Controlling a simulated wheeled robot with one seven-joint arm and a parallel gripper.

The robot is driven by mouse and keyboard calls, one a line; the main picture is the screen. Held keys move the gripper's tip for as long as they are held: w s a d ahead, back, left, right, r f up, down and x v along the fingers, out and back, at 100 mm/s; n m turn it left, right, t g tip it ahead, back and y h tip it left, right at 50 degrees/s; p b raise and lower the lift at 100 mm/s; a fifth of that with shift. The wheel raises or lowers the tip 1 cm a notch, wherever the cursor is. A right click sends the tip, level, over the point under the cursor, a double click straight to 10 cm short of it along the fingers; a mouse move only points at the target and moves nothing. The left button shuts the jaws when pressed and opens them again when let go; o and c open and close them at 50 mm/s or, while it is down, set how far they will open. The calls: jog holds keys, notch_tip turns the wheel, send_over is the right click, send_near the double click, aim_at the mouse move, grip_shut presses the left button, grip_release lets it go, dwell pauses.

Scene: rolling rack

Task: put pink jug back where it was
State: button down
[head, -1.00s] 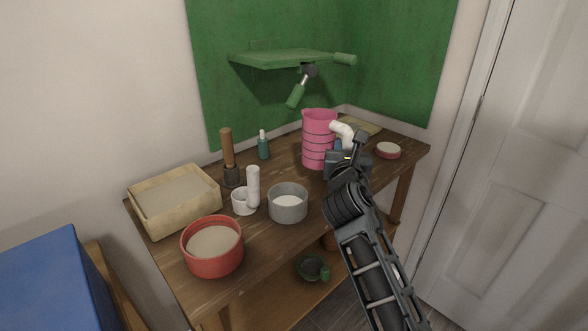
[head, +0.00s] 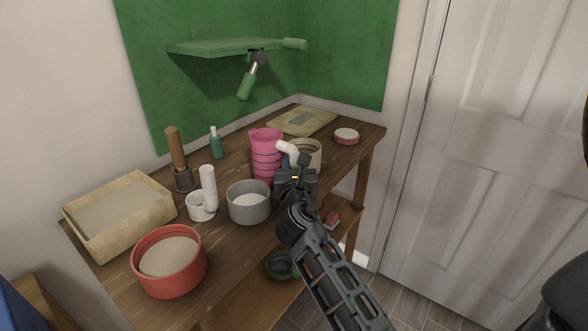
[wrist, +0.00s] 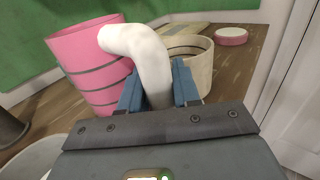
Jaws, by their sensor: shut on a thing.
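The pink jug (head: 266,152) is a tall ribbed vessel with dark bands and a white handle. It appears upright over the back right part of the wooden table; I cannot tell whether its base touches the top. My gripper (head: 292,168) is shut on the jug's white handle. In the wrist view the jug (wrist: 88,62) stands at left, and the curved white handle (wrist: 140,50) runs down between the blue fingers of my gripper (wrist: 158,88). The jug's lower part is partly hidden by my gripper and the handle.
A cream round pot (head: 312,152) stands just right of the jug. A grey bowl (head: 248,208) is in front, left. A pink-rimmed dish (head: 346,136) and a flat cream tray (head: 325,120) lie behind. A green shelf (head: 225,46) hangs above.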

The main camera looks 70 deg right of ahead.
jog(key=shift+f, duration=0.15)
jog(key=shift+f, duration=0.15)
jog(key=c, duration=0.8)
grip_release()
